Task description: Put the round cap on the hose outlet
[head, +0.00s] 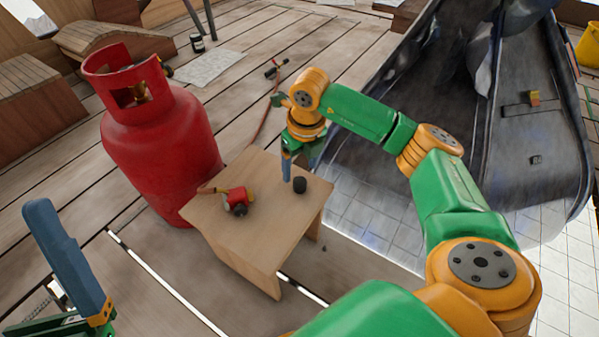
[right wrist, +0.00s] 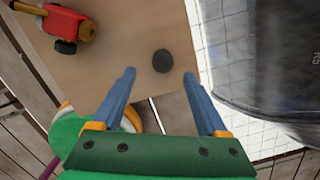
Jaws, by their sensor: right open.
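The round cap (head: 300,185) is a short, dark, upright cylinder on the small wooden table, near its right edge. It shows as a dark disc in the right wrist view (right wrist: 162,61). A red fitting (head: 237,196) with brass ends and a black knob lies left of it; its brass end (right wrist: 87,31) looks like the hose outlet, though I cannot be sure. My right gripper (head: 287,179) is open and empty, pointing down beside the cap. In the wrist view the cap appears just beyond the gap between its fingertips (right wrist: 159,75). My left gripper (head: 66,262) shows partly at lower left, away from the table.
The wooden table (head: 255,242) has bare room around both objects. A large red gas cylinder (head: 160,140) stands close behind its left side. A dark curved metal shell (head: 450,120) stands to the right on pale tiles. A thin hose (head: 267,122) lies on the planks behind.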

